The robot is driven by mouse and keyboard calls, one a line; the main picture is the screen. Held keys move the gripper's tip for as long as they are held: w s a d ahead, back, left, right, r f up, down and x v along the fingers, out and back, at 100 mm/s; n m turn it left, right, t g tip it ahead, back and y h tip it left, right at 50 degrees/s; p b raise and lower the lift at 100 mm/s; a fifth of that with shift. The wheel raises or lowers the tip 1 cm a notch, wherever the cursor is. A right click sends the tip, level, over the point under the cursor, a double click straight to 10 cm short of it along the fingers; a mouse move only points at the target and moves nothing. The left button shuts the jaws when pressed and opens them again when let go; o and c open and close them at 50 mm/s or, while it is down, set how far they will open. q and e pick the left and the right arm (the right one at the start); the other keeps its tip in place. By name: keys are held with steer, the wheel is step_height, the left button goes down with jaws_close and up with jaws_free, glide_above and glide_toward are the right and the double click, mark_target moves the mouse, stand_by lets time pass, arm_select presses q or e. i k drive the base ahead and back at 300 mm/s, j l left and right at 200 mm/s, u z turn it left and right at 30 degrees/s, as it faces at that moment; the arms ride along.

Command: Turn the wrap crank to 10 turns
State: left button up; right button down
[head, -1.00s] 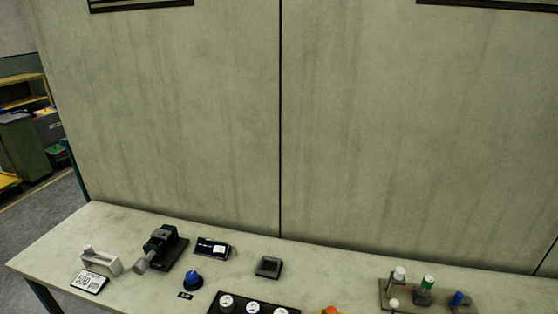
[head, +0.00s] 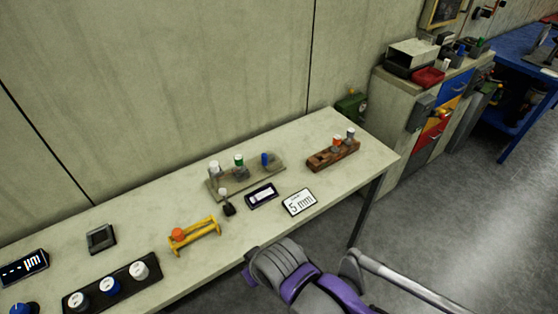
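I cannot tell which fitting on the bench (head: 330,135) is the wrap crank. A grey plate fixture (head: 270,172) carries white, green and blue-topped parts. A small dark lever with a white knob (head: 227,202) stands in front of it. A yellow frame (head: 196,238) holds an orange knob. A brown block (head: 334,156) with orange and white tops sits near the right end. A card (head: 299,202) reads 5 mm, beside a small dark display (head: 262,196). Purple and grey arm parts of mine show at the bottom. Neither gripper can be made out.
A dark strip with three knobs (head: 112,287), a small grey square unit (head: 101,238) and a display (head: 24,267) are at the bench's left. A cabinet with coloured drawers (head: 445,105) and a blue workbench (head: 525,75) stand right. Open floor (head: 430,220) lies at the lower right.

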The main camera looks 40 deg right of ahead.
mark_target(265, 159)
steer(key=z, duration=1.3)
steer(key=i+j+u, duration=0.1)
steer(key=u, duration=0.35)
steer(key=i+u, duration=0.25)
steer(key=u, duration=0.2)
